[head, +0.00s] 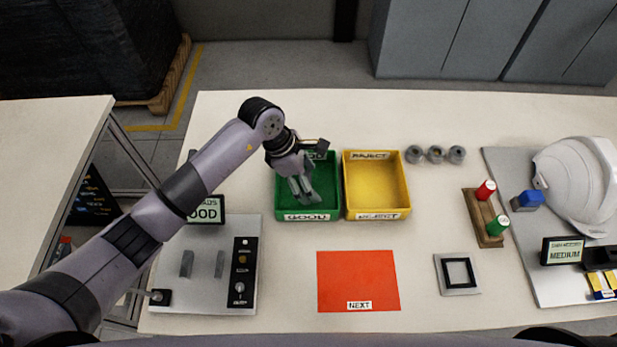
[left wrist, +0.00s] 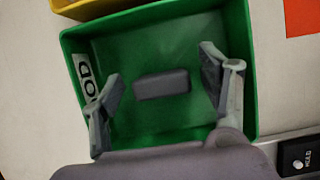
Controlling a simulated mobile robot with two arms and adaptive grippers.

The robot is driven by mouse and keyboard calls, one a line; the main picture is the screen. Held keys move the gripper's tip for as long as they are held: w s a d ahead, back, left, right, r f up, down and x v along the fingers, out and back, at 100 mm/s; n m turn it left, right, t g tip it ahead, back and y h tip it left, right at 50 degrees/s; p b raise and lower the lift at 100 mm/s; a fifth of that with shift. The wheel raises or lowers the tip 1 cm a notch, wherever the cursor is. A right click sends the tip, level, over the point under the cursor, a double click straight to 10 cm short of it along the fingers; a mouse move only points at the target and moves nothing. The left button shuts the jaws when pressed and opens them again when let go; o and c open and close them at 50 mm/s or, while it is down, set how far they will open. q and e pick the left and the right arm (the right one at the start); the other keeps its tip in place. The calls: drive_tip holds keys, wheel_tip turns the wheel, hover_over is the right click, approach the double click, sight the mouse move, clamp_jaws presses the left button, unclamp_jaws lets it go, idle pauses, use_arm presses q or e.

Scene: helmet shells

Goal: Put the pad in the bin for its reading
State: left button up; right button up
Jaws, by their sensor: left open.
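The dark grey pad (left wrist: 162,84) is inside the green GOOD bin (left wrist: 150,127) in the left wrist view. It lies between my left gripper's spread fingers and touches neither. My left gripper (head: 303,194) reaches down into the green bin (head: 326,207) in the head view and hides the pad there. It is open and empty. The yellow REJECT bin (head: 376,185) stands right beside the green one and looks empty. A display (head: 206,209), partly hidden by my arm, shows a word ending in "OOD". My right gripper is not in view.
A grey test fixture (head: 205,285) with two upright plates and a black control strip stands at left. A red NEXT mat (head: 357,280) and a square frame (head: 457,273) lie in front. A wooden holder (head: 485,217), a white helmet (head: 575,180) and a MEDIUM display (head: 562,251) are right.

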use_arm(q)
drive_tip(key=v, duration=1.2)
